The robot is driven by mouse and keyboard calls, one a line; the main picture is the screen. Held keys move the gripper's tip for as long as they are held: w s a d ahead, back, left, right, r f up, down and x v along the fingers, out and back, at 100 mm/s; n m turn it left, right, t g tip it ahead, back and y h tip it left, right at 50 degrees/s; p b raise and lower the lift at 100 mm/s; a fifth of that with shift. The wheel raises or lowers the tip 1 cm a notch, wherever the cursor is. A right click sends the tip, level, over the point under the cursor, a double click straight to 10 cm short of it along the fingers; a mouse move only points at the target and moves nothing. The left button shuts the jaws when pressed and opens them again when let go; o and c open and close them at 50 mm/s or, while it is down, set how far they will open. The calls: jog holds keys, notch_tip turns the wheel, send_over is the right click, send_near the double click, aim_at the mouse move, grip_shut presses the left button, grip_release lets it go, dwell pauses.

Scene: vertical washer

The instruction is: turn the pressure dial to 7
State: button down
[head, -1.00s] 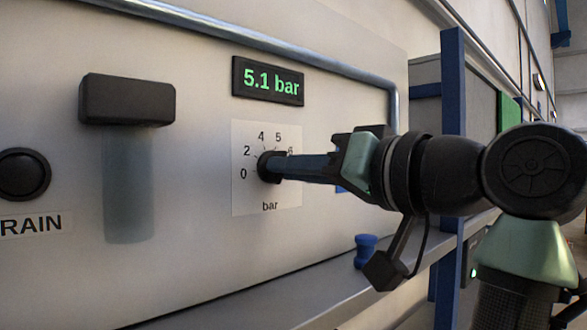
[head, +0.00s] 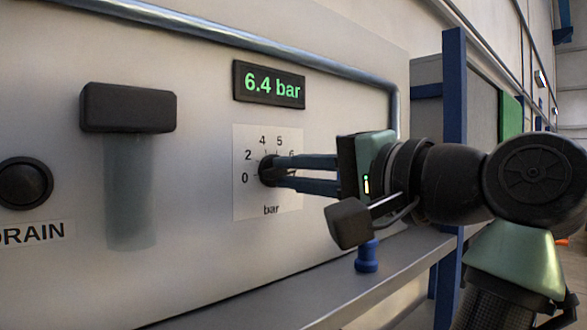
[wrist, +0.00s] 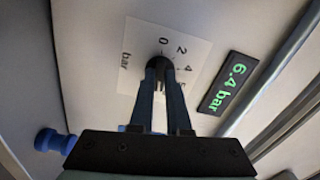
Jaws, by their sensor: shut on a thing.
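The pressure dial (head: 268,170) is a small black knob on a white scale plate (head: 250,200) marked 0, 2, 4, 5, 6 and "bar". The display (head: 269,84) above it reads 6.4 bar in green. My gripper (head: 277,171) comes from the right with its two long blue fingers shut on the dial. In the wrist view, the fingers (wrist: 160,66) also close on the black dial (wrist: 159,64), and the display (wrist: 229,86) reads 6.4 bar. The fingers and my gripper body hide the rest of the scale and the dial's pointer.
A black handle (head: 128,108) over a translucent cylinder and a round black button (head: 24,183) above the DRAIN label are on the panel at left. A blue knob (head: 366,255) stands on the ledge below my gripper. A blue post (head: 453,120) rises at right.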

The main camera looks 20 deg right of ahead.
jog(key=shift+d+r+m+p, duration=0.15)
jog(key=shift+m+p, duration=0.15)
jog(key=shift+m, duration=1.7)
jog(key=c, duration=0.9)
grip_release()
